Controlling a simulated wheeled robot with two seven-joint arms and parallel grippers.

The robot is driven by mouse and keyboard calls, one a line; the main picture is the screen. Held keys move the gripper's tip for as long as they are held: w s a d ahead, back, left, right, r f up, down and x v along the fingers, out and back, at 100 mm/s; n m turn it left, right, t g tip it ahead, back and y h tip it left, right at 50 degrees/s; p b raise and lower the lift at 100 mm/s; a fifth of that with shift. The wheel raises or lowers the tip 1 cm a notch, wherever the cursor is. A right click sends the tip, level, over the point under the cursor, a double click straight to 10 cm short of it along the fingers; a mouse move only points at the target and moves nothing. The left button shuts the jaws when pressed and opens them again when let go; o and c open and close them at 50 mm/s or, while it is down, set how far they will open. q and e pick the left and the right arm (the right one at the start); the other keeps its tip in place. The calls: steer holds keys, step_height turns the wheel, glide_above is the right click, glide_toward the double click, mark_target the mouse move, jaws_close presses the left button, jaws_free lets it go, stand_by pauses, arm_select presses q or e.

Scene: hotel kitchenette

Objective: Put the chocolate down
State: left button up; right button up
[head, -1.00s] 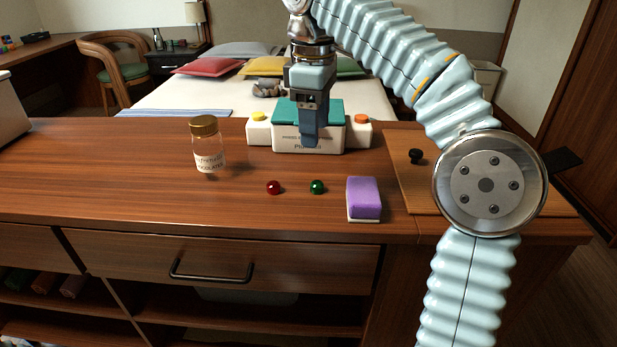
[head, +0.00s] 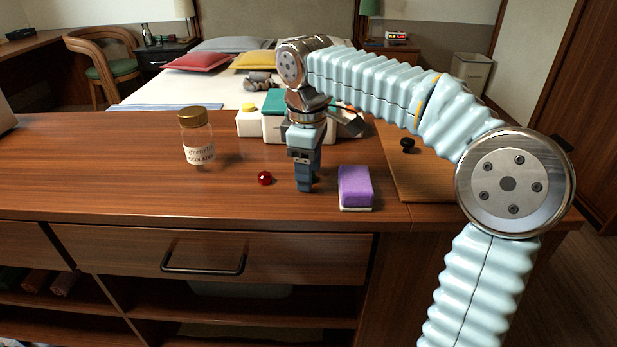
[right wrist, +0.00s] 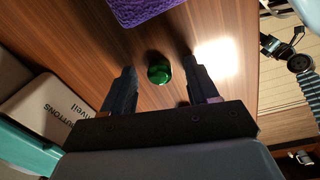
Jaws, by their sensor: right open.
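A green chocolate ball (right wrist: 158,70) lies on the wooden counter. It shows in the right wrist view between my spread fingers, apart from both. In the head view it is hidden by my right gripper (head: 304,188). That gripper (right wrist: 160,72) is open and points down at the counter, just left of the purple sponge. A red chocolate ball (head: 265,178) lies on the counter to its left. A glass jar with a gold lid (head: 198,140) and a label stands upright further left. My left gripper is not in view.
A purple sponge (head: 355,187) lies close to the right of my gripper; it also shows in the wrist view (right wrist: 140,8). A white box with a teal top (head: 272,126) stands behind. A wooden board with a black knob (head: 407,145) lies right. The counter's left front is clear.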

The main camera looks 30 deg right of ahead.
jaws_close()
stand_by(0.3)
